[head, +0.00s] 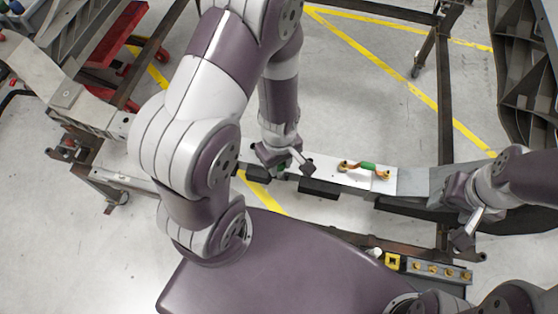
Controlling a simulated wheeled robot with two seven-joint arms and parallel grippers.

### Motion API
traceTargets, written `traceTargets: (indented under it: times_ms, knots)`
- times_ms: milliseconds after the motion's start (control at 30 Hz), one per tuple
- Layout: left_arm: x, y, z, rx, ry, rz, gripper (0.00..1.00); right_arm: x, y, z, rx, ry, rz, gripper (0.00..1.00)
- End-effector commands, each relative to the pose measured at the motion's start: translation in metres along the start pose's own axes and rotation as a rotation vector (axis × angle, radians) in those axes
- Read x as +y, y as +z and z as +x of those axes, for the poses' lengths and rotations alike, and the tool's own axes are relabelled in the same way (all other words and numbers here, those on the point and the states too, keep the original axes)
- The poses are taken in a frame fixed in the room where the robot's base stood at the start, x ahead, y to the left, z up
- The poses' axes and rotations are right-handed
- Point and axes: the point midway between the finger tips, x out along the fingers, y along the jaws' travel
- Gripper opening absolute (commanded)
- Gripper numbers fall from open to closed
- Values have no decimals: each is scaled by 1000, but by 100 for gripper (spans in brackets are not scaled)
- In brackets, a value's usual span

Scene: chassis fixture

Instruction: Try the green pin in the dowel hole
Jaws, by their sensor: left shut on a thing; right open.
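My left gripper (285,160) is at the left part of the pale plate (335,175) on the fixture rail, close over its surface. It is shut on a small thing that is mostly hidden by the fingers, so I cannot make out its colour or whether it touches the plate. No separate green pin shows clearly, and I cannot make out the dowel hole. A part with a green middle and orange-yellow ends (368,166) lies on the plate, to the right of the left gripper.
A dark tray (455,274) with several brass-coloured pieces and a yellow square block (393,260) sits at the lower right. Dark frame beams (445,110) run around the fixture. Grey curved panels stand at the left and upper right. Floor with yellow lines is open behind the rail.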

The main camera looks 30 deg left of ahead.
Motion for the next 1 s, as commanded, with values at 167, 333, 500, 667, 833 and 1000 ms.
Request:
traceTargets:
  times_ms: [167,333,500,667,833,1000]
  knots:
    - [0,0,-20,0,0,0,0,0,-2,-20,0,0,0,60]
    - [0,0,-33,0,0,0,0,0,-4,-34,0,0,0,60]
    - [0,0,-46,0,0,0,0,0,-6,-48,0,0,0,60]
    - [0,0,-58,0,0,0,0,0,-7,-59,0,0,0,60]
    - [0,0,-57,0,0,0,0,0,-7,-58,0,0,0,60]
    - [0,0,-56,0,0,0,0,0,-7,-58,0,0,0,60]
